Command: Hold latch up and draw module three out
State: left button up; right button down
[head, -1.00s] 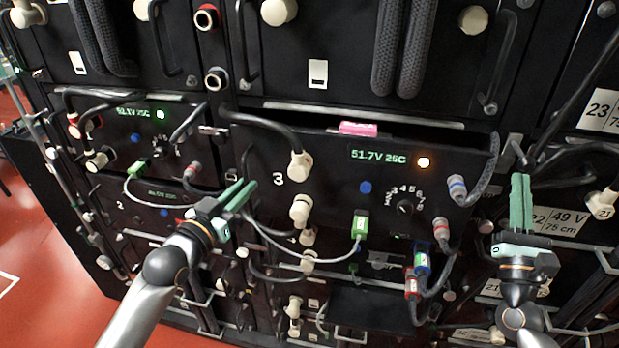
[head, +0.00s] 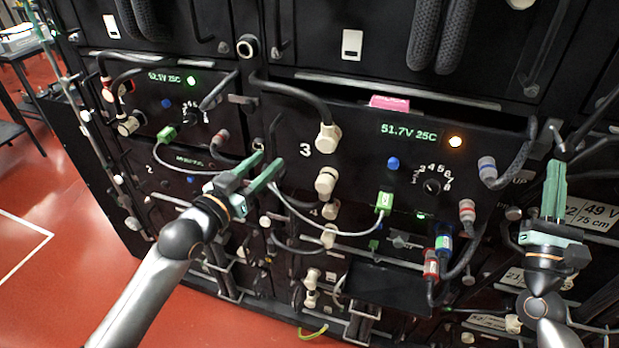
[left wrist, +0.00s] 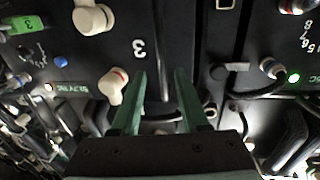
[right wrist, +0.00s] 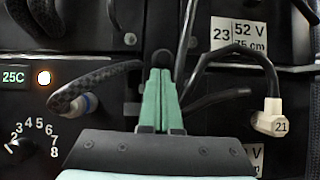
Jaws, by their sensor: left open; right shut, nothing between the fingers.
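Module three (head: 352,150) is a black front panel marked "3", with a green 51.7V 25C display and an orange light. My right gripper (head: 556,168) is shut and empty, pointing up beside the panel's right edge. In the right wrist view, its closed tips (right wrist: 161,75) are at a dark rounded knob (right wrist: 163,56), possibly the latch; contact is unclear.
A braided cable (head: 515,150) arches at the panel's right end. A pink tag (head: 389,103) sits on its top edge. Red and blue plugs (head: 443,245) and a green-tagged lead (head: 384,203) hang in front. Red floor (head: 90,190) is open at left.

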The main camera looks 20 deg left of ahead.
pick_arm(q)
jog(key=s+a, duration=0.1)
jog(key=s, duration=0.8)
jog(key=shift+a, duration=0.35)
jog(key=shift+r, duration=0.1)
jog(key=shift+c, duration=0.2)
